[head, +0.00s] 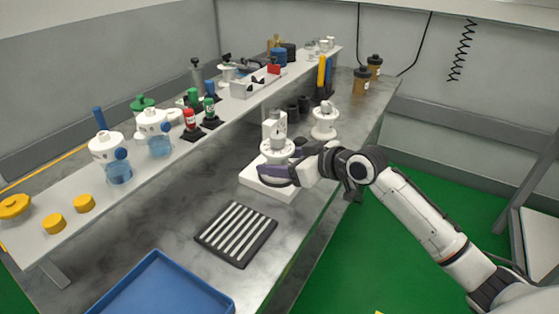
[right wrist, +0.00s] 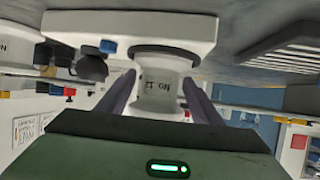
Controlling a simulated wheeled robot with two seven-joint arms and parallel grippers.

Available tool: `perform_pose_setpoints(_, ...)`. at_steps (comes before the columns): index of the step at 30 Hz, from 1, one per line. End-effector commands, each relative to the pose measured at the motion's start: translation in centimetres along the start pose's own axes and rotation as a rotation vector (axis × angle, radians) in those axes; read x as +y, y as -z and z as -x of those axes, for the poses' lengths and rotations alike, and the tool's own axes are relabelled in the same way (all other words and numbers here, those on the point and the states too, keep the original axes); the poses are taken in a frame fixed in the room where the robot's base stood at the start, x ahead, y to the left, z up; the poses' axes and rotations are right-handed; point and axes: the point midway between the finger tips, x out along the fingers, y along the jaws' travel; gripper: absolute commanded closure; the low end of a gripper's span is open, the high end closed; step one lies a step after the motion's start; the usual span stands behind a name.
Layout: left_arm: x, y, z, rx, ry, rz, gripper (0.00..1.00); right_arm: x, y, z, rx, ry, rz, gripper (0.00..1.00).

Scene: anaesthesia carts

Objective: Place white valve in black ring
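A white valve (head: 277,148) with a grey top stands upright on or just over a white block (head: 264,184) on the grey bench. My right gripper (head: 290,170) is at its near right side. In the right wrist view my right gripper (right wrist: 160,92) has one dark finger on each side of a white neck (right wrist: 158,98) marked "No. 12". Whether the fingers press on it cannot be told. A second white valve-like part (head: 324,122) stands farther back. Black rings or cups (head: 304,103) stand behind the valve, partly hidden. My left gripper is not in view.
A black slotted mat (head: 236,233) and a blue tray (head: 162,288) lie nearer on the bench. The raised shelf at left holds bottles (head: 109,148), yellow caps (head: 84,203) and several small tools. Brown jars (head: 361,80) stand at the back right.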

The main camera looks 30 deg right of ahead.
Motion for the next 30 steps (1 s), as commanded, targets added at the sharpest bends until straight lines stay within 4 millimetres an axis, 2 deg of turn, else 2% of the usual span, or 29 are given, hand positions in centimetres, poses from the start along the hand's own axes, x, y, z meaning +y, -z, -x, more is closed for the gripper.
perform_pose_setpoints(5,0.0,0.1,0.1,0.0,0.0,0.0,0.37,0.0,0.2,0.1,0.001,0.0,0.001,0.4)
perform_pose_setpoints(8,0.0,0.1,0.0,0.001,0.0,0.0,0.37,0.1,0.1,0.8,-0.001,-0.001,0.002,0.4)
perform_pose_setpoints(11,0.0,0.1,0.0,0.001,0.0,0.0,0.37,0.1,0.1,2.4,-0.002,-0.002,0.004,0.4)
perform_pose_setpoints(21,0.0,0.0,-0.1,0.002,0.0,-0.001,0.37,-0.1,0.0,9.5,-0.004,0.001,0.005,0.4)
perform_pose_setpoints(25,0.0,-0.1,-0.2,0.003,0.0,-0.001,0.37,0.0,0.0,11.0,-0.002,-0.001,0.0,0.4)
perform_pose_setpoints(30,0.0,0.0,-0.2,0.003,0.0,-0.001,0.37,0.0,0.2,12.0,-0.001,0.0,0.0,0.4)
